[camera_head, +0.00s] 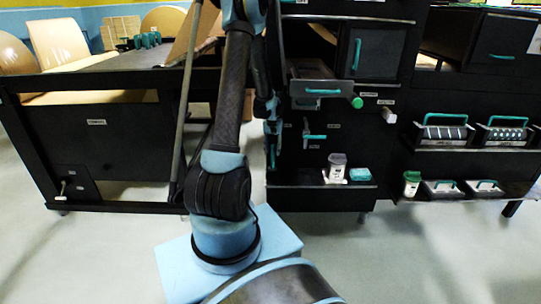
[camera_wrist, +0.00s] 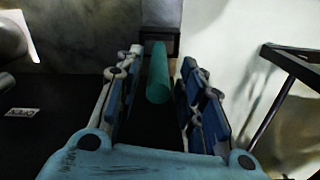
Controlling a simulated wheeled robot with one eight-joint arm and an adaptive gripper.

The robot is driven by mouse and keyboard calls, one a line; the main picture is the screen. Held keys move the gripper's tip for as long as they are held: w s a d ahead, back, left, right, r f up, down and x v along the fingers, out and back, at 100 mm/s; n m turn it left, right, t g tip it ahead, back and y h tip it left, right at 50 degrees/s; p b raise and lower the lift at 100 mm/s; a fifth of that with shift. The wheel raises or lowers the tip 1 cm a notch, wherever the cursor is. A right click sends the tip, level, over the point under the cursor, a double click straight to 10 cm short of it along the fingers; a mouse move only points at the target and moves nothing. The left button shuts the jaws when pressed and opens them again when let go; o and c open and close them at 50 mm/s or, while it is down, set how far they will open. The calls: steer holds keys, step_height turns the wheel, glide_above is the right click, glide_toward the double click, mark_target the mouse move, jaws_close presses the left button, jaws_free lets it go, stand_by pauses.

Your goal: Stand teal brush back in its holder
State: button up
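In the wrist view a teal cylinder (camera_wrist: 158,74), which looks like the brush handle, lies lengthwise between the two fingers of my gripper (camera_wrist: 160,95). The fingers stand apart on both sides of it, and I see gaps between them and the cylinder, so my gripper looks open. A dark square-edged frame (camera_wrist: 174,42) shows at the far end of the cylinder. I cannot tell whether it is the holder. The brush's bristles are not visible. In the head view my arm reaches to the front of a black cabinet, where its end is small and partly hidden.
Racks with teal-handled trays (camera_head: 443,133) stand right. A black bench (camera_head: 120,135) stands left. The pale floor (camera_head: 400,255) in front is clear.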

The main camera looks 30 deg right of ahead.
step_height(320, 180, up, 8)
steer(key=shift+r, duration=0.15)
steer(key=shift+a+r, duration=0.2)
steer(key=shift+r, duration=0.3)
steer(key=s+a+r+n, duration=0.15)
steer(key=a+r, duration=0.25)
steer(key=a, duration=0.4)
steer(key=s+a+r+n+t, duration=0.1)
steer(key=s+a+r, duration=0.2)
steer(key=a, duration=0.6)
steer(key=s+a+r+n, duration=0.2)
steer(key=a+r, duration=0.2)
steer(key=a, duration=0.4)
steer(key=s+a+f+n, duration=0.2)
steer(key=s+a, duration=0.6)
steer(key=s+a+f+n+t, duration=0.1)
steer(key=s+a+f+n, duration=0.1)
steer(key=s+a, duration=0.6)
steer(key=shift+s+f, duration=0.45)
steer(key=shift+f, duration=0.15)
